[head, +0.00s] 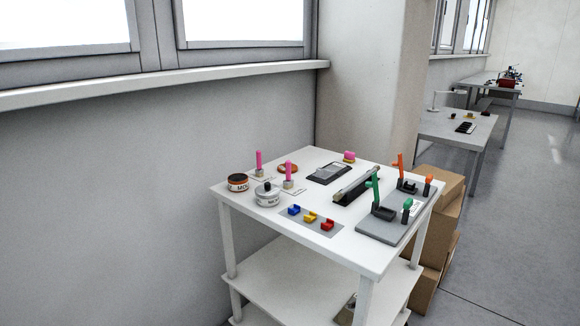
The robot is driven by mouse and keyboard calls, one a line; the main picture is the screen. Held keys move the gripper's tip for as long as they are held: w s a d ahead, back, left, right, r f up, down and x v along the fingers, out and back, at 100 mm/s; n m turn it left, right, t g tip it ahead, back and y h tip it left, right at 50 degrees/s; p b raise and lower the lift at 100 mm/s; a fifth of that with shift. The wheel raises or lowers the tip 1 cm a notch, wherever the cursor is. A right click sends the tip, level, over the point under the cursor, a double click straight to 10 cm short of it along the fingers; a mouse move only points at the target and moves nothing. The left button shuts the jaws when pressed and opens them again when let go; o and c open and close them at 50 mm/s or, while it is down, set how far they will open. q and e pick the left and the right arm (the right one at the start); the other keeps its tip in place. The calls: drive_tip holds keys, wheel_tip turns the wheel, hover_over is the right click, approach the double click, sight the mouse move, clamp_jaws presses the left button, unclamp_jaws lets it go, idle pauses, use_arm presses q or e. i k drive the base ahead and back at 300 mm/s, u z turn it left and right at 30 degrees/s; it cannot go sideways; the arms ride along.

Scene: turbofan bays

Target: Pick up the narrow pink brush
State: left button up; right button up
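Two slim pink-handled brushes stand upright on the white table, on its left part. One pink brush (259,160) is farther back, behind the tins. The other pink brush (288,170) is nearer and a little to the right, with a pale lower end. A short, wider pink piece (349,155) with a yellowish base sits at the back edge. From this distance I cannot tell which upright brush is narrower. Neither of my grippers is in view.
Cardboard boxes (440,190) stand behind right. Floor at right is open.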

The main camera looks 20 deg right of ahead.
sight(259, 172)
drive_tip(key=z, duration=0.25)
drive_tip(key=i, duration=1.25)
drive_tip(key=u, duration=0.45)
